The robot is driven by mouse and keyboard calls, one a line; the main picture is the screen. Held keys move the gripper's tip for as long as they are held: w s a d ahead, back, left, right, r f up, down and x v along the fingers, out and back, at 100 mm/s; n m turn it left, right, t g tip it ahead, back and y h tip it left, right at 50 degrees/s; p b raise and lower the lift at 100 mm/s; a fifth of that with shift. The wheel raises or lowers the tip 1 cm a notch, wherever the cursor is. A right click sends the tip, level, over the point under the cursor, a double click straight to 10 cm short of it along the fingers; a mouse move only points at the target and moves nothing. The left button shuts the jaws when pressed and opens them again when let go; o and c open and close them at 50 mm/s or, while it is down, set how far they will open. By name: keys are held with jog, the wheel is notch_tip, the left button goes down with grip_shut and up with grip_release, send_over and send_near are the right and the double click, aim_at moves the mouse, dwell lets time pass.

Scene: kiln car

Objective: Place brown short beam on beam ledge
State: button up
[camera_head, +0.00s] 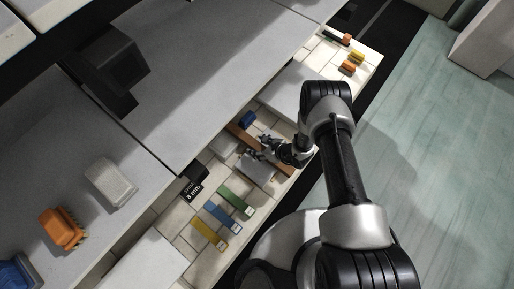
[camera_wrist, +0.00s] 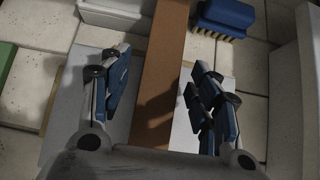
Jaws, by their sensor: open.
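The brown beam (camera_head: 241,133) lies diagonally on the pale tiled deck in the head view, partly hidden by my gripper. In the wrist view the brown beam (camera_wrist: 163,70) runs from the top edge down between my fingers and passes over a light grey plate (camera_wrist: 66,115). My gripper (camera_head: 259,149) is open, with one finger on each side of the beam. The wrist view shows visible gaps between the beam and both fingers of my gripper (camera_wrist: 160,65). I cannot tell which surface is the beam ledge.
A blue brush (camera_wrist: 225,18) lies beside the beam's far end. Green (camera_head: 236,202), blue (camera_head: 223,217) and yellow (camera_head: 209,234) strips lie on the tiles, near a black marked block (camera_head: 194,187). A pale block (camera_wrist: 300,85) stands close on the right in the wrist view.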

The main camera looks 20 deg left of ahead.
jog(key=shift+c, duration=0.2)
grip_shut()
dwell(0.6)
jog(key=shift+w+a, duration=0.1)
